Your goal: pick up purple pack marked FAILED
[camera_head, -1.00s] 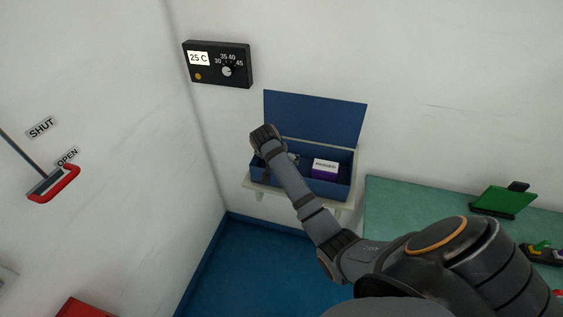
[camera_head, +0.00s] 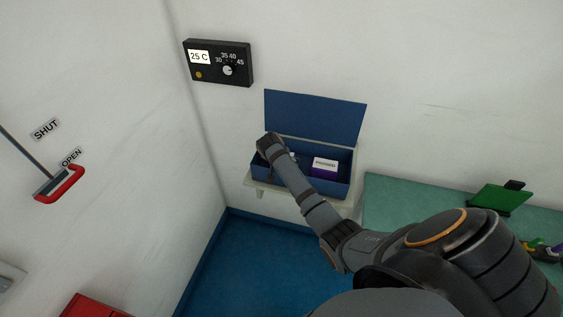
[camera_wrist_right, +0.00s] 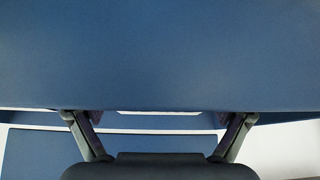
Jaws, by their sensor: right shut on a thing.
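The blue box (camera_head: 325,187) stands open on a small shelf, its lid raised against the wall. A purple pack with a white label (camera_head: 325,165) stands in the right part of the box; its lettering is too small to read surely. My right gripper (camera_wrist_right: 157,118) reaches into the left part of the box. It is shut on another purple pack, mostly hidden; a pale strip of its label (camera_wrist_right: 150,112) and purple edges show between the spread fingers in the right wrist view. Its marking cannot be read. My left gripper is not in view.
A black temperature dial panel (camera_head: 218,63) hangs on the wall above left. A red-handled lever (camera_head: 60,184) with SHUT and OPEN signs is at the left. A green table (camera_head: 400,200) stands to the right of the shelf, with a green panel (camera_head: 500,198) on it.

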